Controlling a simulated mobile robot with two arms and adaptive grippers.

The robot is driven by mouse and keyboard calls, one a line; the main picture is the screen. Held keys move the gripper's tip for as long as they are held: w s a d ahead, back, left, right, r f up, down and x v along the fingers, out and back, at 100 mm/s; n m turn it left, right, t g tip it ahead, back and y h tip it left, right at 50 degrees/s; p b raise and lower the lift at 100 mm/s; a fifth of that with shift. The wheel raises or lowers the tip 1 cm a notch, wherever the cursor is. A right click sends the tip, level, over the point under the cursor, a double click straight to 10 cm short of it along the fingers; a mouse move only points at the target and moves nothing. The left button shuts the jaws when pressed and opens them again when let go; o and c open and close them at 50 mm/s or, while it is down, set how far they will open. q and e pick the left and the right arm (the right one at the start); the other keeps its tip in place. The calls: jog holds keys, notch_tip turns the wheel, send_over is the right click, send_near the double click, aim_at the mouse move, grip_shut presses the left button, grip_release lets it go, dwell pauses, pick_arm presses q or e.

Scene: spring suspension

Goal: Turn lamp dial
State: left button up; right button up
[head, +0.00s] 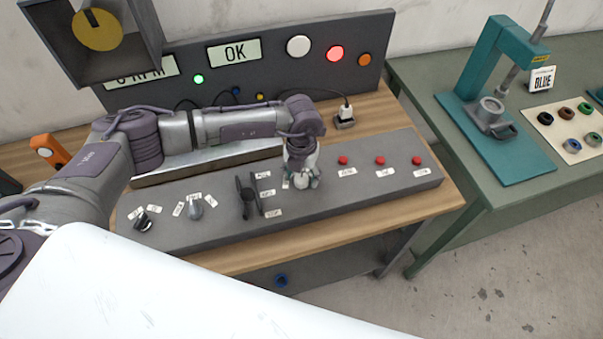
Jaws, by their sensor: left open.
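A long grey control panel (330,207) lies on the wooden bench. At its left end are a small dark knob (143,221) and a grey pointer knob (196,208), each with small white labels. A dark upright lever (247,197) stands to their right. The labels are too small to read, so I cannot tell which control is the lamp dial. My left gripper (302,181) points down over the panel, right of the lever and left of the red buttons. It is open; whatever is directly under it is hidden.
Red buttons (380,160) line the panel's right part. A teal press (480,110) stands on the green table at right.

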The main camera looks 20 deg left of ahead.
pick_arm(q)
jog(key=c, duration=1)
jog(key=shift+c, duration=0.7)
jog(key=shift+f+m+b, duration=0.2)
jog(key=shift+m+b, duration=0.6)
jog(key=shift+b, duration=0.25)
jog(key=m+b, duration=0.5)
jog(key=b, duration=0.1)
jog(key=shift+b, duration=0.3)
jog(key=shift+s+r+m+b, duration=0.1)
jog(key=shift+r+m+b, duration=0.05)
jog(key=shift+m+b, duration=1.1)
pick_arm(e)
notch_tip(320, 180, down, 11)
jog(key=shift+w, duration=0.15)
